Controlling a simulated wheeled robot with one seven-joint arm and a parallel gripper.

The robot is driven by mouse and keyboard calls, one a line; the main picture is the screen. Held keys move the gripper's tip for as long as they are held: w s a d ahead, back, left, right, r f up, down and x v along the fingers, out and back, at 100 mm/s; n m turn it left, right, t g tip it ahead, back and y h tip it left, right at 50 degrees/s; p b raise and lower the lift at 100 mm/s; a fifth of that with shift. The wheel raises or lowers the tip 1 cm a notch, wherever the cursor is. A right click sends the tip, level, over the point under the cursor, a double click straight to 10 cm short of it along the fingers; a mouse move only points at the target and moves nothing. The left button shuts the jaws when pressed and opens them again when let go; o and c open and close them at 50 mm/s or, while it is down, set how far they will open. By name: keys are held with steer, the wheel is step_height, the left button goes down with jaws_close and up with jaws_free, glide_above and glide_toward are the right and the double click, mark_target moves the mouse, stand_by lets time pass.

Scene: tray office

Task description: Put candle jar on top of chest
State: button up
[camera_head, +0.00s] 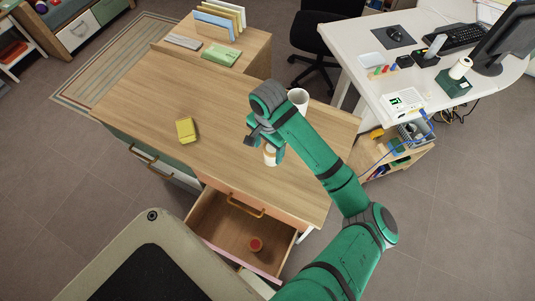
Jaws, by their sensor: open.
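The chest (150,95) is a wood-topped unit with a green drawer front and a pink-edged drawer (215,215) pulled open at the front. A small red round jar (255,244) stands inside the open drawer. A small whitish jar (270,157) stands on the chest top, partly hidden by my gripper. I cannot tell for sure which of the two is the candle jar. My gripper (263,145) is open over the chest top, close to the whitish jar; whether they touch is unclear.
A white cup (298,98) stands behind my arm, and a yellow block (186,130) lies on the left of the top. A file rack (222,18) and green book (221,54) are at the back. The chest top's middle is clear. A white desk (405,60) stands right.

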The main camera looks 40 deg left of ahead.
step_height(320, 180, up, 7)
steer(key=shift+w+d+r, duration=0.1)
steer(key=shift+w+r, duration=0.05)
steer(key=shift+r, duration=0.05)
steer(key=shift+a, duration=0.2)
steer(key=shift+d, duration=0.1)
stand_by(0.4)
